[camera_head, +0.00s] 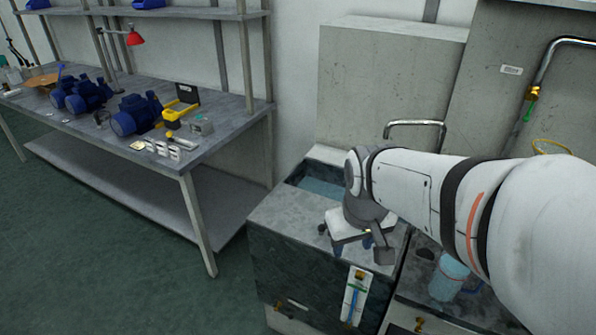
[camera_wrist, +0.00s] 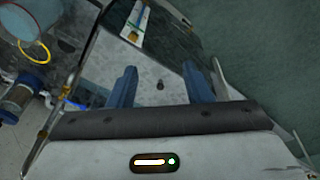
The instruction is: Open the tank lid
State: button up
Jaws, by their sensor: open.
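The tank (camera_head: 300,265) is a dark, speckled box in the middle of the head view. A flat grey top (camera_head: 285,213) covers its front part. Behind that, an opening shows bluish water (camera_head: 322,187). I cannot tell where the lid's edges run. My gripper (camera_head: 353,246) points down over the tank top, right of the opening, and hides part of that top. In the wrist view my gripper (camera_wrist: 160,84) has its two blue fingers apart. A small dark knob-like spot (camera_wrist: 160,86) shows between them; I cannot tell whether they touch anything.
A level gauge (camera_head: 354,296) is on the tank's front. A bent metal pipe (camera_head: 415,123) rises behind my arm. A clear blue container (camera_head: 449,279) stands at the right. A workbench (camera_head: 215,130) with blue pumps (camera_head: 135,114) is at the left. Open floor lies before it.

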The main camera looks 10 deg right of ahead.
jog(key=w+f+n+p, duration=0.2)
jog(key=w+f+n, duration=0.15)
jog(key=w, duration=1.05)
jog(key=n+h+p, duration=0.1)
jog(key=n+p, duration=0.1)
jog(key=n, duration=0.2)
send_over(321, 225)
jog(key=s+a, duration=0.1)
jog(key=s+a+f+x, duration=0.1)
jog(key=s+x, duration=0.1)
jog(key=x, duration=0.7)
jog(key=shift+g, duration=0.4)
jog(key=f, duration=0.4)
jog(key=w+f+p, duration=0.1)
jog(key=f, duration=0.2)
jog(key=shift+d, duration=0.4)
jog(key=shift+c, duration=0.5)
